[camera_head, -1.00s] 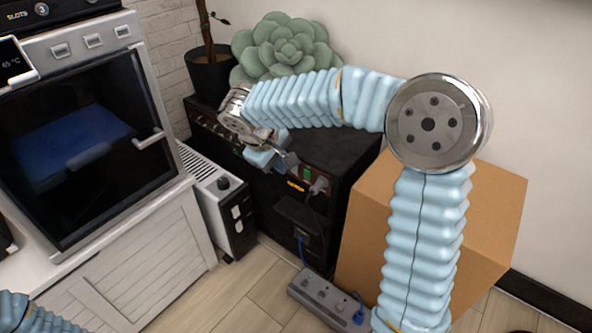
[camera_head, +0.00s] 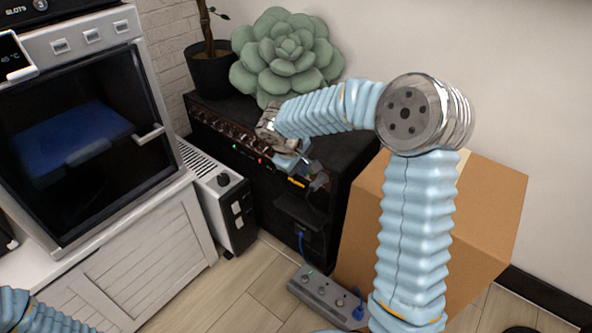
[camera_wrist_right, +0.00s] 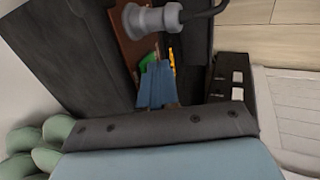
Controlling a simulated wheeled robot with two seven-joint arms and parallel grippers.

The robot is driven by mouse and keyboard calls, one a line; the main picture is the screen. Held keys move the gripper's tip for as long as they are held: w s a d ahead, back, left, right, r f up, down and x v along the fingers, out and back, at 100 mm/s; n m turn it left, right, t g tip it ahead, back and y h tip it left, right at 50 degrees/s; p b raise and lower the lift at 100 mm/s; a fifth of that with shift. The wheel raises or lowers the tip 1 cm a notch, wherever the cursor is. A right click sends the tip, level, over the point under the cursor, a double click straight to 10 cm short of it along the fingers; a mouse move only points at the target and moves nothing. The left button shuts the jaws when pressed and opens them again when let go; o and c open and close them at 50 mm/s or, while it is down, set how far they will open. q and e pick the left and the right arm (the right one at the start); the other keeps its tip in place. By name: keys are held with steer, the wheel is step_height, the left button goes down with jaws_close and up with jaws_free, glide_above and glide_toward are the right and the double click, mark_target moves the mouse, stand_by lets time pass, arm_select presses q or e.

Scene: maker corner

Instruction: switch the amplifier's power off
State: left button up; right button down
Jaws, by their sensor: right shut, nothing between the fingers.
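The amplifier (camera_head: 338,155) is a black cabinet against the wall, with a row of knobs and small red and green lights on its front panel. My right gripper (camera_head: 304,166) is shut and empty at the right end of that panel, in front of the spot with a green part. In the right wrist view, the shut blue fingers (camera_wrist_right: 157,85) point at the reddish-brown panel, over a green part (camera_wrist_right: 149,60) that they partly hide. I cannot tell whether they touch it. A grey plug (camera_wrist_right: 150,18) sits just beyond. My left gripper is out of view.
A green succulent (camera_head: 285,55) and a dark plant pot (camera_head: 210,72) stand on the amplifier. A white heater (camera_head: 222,195) is at its left, a cardboard box (camera_head: 485,215) at its right. A power strip (camera_head: 325,296) lies on the floor in front.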

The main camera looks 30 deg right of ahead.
steer(key=shift+w+d+r, duration=0.15)
steer(key=shift+w+d, duration=0.05)
steer(key=shift+d, duration=0.25)
steer(key=shift+r, duration=0.1)
steer(key=shift+r+p, duration=0.5)
steer(key=shift+r, duration=0.25)
